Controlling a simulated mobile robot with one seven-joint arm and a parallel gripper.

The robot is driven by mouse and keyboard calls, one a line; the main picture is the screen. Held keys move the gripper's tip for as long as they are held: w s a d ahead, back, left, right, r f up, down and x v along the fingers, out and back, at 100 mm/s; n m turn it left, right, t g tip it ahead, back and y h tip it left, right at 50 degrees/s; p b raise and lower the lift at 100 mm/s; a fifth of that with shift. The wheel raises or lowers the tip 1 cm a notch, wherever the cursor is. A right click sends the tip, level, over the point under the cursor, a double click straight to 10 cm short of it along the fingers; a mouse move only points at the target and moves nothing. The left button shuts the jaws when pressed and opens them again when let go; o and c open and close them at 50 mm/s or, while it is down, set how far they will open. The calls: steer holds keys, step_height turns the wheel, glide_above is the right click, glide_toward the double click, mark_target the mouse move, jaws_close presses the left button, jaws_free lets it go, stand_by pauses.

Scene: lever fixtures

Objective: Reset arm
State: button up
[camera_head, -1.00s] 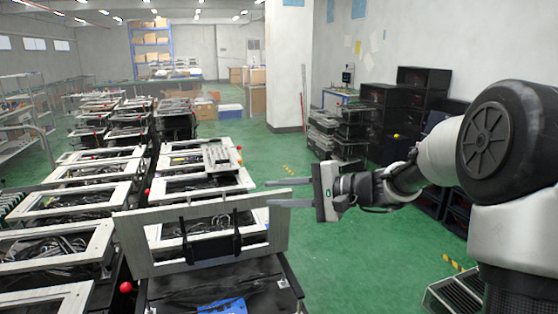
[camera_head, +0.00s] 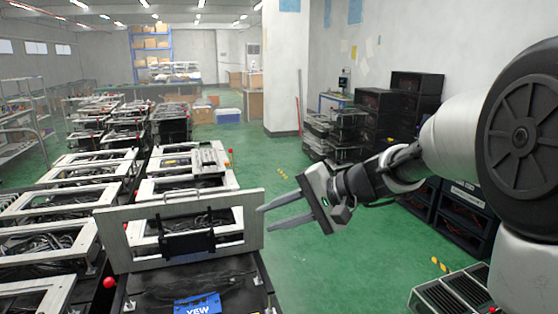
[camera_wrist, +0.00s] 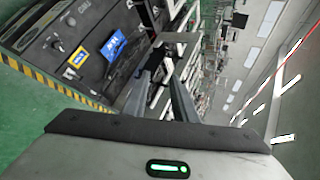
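My gripper (camera_head: 275,214) is right of the nearest lever fixture in the head view, with two grey fingers pointing left. The fingers are apart, with nothing seen between them. They also show in the wrist view (camera_wrist: 162,88). The fixture has a pale upright frame (camera_head: 118,245) with a black handle bar (camera_head: 187,245) across its opening. It stands on a dark box (camera_head: 150,291) with a blue label (camera_head: 197,303). The fingertips are close to the frame's right edge; whether they touch it I cannot tell.
Rows of similar framed fixtures (camera_head: 85,197) fill the left side. Black crates (camera_head: 415,95) are stacked along the right wall. A low slatted unit (camera_head: 450,296) is at the lower right. Green floor (camera_head: 330,265) is clear between the fixtures and the crates.

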steer(key=s+d+n+h, duration=0.1)
steer(key=s+d+h, duration=0.2)
steer(key=s+d, duration=0.2)
steer(key=s+d+n+h+p, duration=0.1)
steer(key=s+d+h, duration=0.3)
steer(key=s, duration=0.7)
steer(key=s+d+n+t+h, duration=0.1)
steer(key=s+d+n+h, duration=0.2)
steer(key=s+d, duration=0.3)
steer(key=shift+s+d+f+h+p, duration=0.15)
steer(key=shift+s+f+h+p, duration=0.2)
steer(key=shift+s, duration=0.65)
